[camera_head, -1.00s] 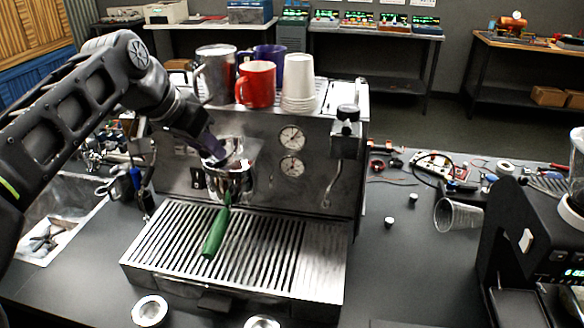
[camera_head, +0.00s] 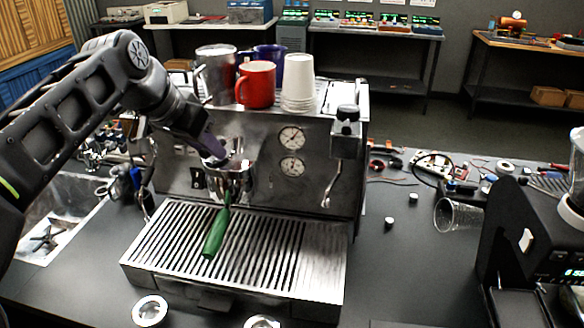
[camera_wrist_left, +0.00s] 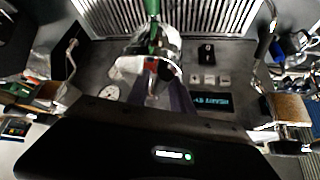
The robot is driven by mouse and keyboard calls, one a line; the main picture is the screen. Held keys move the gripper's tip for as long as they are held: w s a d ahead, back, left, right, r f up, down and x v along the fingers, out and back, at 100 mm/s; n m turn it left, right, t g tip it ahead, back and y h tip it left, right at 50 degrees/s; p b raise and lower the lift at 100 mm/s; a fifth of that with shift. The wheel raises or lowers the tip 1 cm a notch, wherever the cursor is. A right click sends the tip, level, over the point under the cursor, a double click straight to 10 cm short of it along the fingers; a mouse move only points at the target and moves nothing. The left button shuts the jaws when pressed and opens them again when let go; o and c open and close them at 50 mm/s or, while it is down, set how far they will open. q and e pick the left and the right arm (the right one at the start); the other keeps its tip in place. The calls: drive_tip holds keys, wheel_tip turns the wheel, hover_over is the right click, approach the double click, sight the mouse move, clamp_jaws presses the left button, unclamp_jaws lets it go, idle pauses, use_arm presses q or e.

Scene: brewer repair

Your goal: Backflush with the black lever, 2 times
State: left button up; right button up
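The steel espresso machine (camera_head: 265,150) stands on the dark counter. A portafilter with a green handle (camera_head: 216,232) sits in its group head (camera_head: 232,182), handle toward me. My left gripper (camera_head: 215,150) reaches down at the top of the group head. In the left wrist view, its purple fingers (camera_wrist_left: 160,88) stand apart, with a reddish and shiny part showing between them. I cannot tell whether they touch the machine. A small black switch (camera_head: 198,178) is on the front panel left of the group head; it also shows in the wrist view (camera_wrist_left: 206,53). No black lever is clearly visible at the fingertips. My right gripper is out of view.
Mugs, including a red one (camera_head: 256,84), and stacked white cups (camera_head: 298,84) stand on the machine. A grinder (camera_head: 525,240) is at the right and a sink (camera_head: 50,225) at the left. A clear cup (camera_head: 458,215) lies on the counter.

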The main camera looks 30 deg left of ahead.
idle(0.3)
use_arm(q)
drive_tip(key=shift+d+n+y, duration=0.5)
drive_tip(key=shift+d+n, duration=0.1)
drive_tip(key=shift+n, duration=0.2)
drive_tip(key=shift+w+d+n+y, duration=0.1)
drive_tip(key=shift+d+n+y, duration=0.3)
drive_tip(key=shift+d+n, duration=0.25)
drive_tip(key=shift+a, duration=0.1)
drive_tip(key=shift+w+d+n+g+y, duration=0.2)
drive_tip(key=shift+d+n, duration=0.1)
drive_tip(key=shift+n, duration=0.15)
drive_tip(key=shift+w+d+n+g+y, duration=0.1)
drive_tip(key=shift+d+n+y, duration=0.15)
drive_tip(key=shift+n, duration=0.15)
